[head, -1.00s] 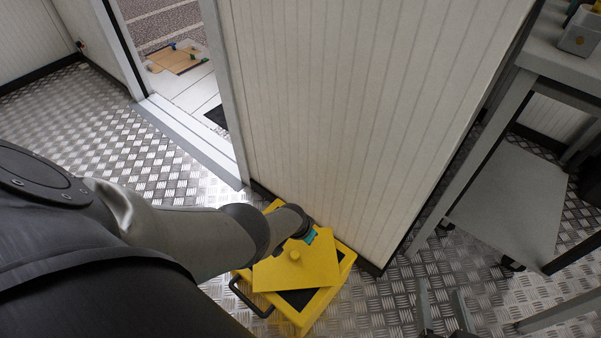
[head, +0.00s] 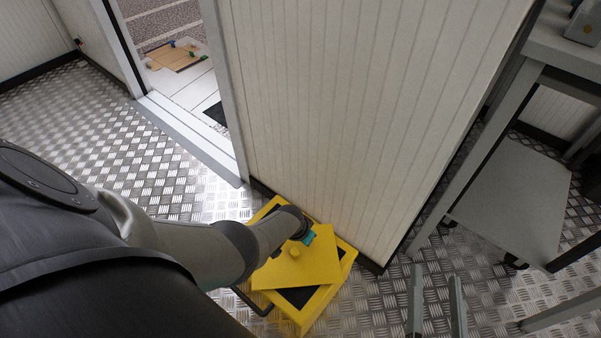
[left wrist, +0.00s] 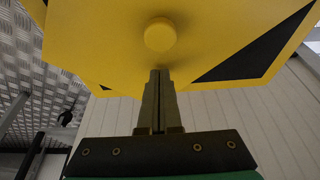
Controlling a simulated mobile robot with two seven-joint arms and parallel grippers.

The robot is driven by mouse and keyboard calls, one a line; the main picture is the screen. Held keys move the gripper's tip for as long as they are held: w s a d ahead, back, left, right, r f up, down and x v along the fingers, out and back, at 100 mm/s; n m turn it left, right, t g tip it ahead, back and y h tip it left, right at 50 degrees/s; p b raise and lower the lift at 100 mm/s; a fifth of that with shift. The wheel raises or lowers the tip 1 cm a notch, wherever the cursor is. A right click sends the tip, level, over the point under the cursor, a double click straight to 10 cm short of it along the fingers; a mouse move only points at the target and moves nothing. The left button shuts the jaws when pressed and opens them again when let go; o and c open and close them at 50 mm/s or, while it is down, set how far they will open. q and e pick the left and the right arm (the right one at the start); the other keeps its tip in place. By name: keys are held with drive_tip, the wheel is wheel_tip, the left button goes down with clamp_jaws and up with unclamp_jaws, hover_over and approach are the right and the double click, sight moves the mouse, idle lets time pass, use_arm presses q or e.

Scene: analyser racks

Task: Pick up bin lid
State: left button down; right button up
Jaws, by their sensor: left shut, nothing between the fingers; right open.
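The yellow bin lid (head: 305,272) lies skewed on top of the yellow bin (head: 314,313), with dark gaps of the opening showing beside it. Its round yellow knob (head: 295,251) stands up near the middle. The lid (left wrist: 105,45) and knob (left wrist: 159,35) fill the top of the left wrist view. My left gripper (left wrist: 159,72) is shut and empty, its fingertips just short of the knob in that view; contact cannot be told. In the head view its fingers are mostly hidden behind the arm. My right gripper (head: 436,285) is open and empty, to the right of the bin.
The bin stands against a white panelled wall (head: 350,120). A grey table with a lower shelf (head: 515,200) is at the right. An open doorway (head: 185,90) is at the upper left. Metal floor (head: 120,140) is clear left of the bin.

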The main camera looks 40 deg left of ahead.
sight(295, 253)
use_arm(q)
drive_tip(key=shift+s+a+r, duration=0.1)
drive_tip(key=shift+s+a, duration=0.05)
drive_tip(key=shift+s, duration=1.3)
drive_tip(key=shift+s, duration=0.1)
use_arm(e)
drive_tip(key=shift+w, duration=0.1)
use_arm(q)
drive_tip(key=shift+s+p, duration=0.4)
drive_tip(key=shift+s, duration=0.05)
drive_tip(key=shift+s+a+p, duration=0.1)
drive_tip(key=shift+s+p, duration=0.35)
drive_tip(key=shift+s, duration=0.4)
drive_tip(key=shift+s+a+p, duration=0.1)
drive_tip(key=shift+s+p, duration=0.3)
drive_tip(key=shift+s, duration=0.85)
use_arm(e)
drive_tip(key=shift+w+d+f+n+g+h, duration=0.2)
drive_tip(key=shift+d+f+g+h, duration=0.3)
drive_tip(key=shift+d+f+g, duration=0.55)
drive_tip(key=shift+w+d+f+n+g+h, duration=0.2)
drive_tip(key=shift+d+f+g+h, duration=0.3)
drive_tip(key=shift+g, duration=0.95)
drive_tip(key=shift+d+r, duration=0.1)
drive_tip(key=shift+d, duration=0.1)
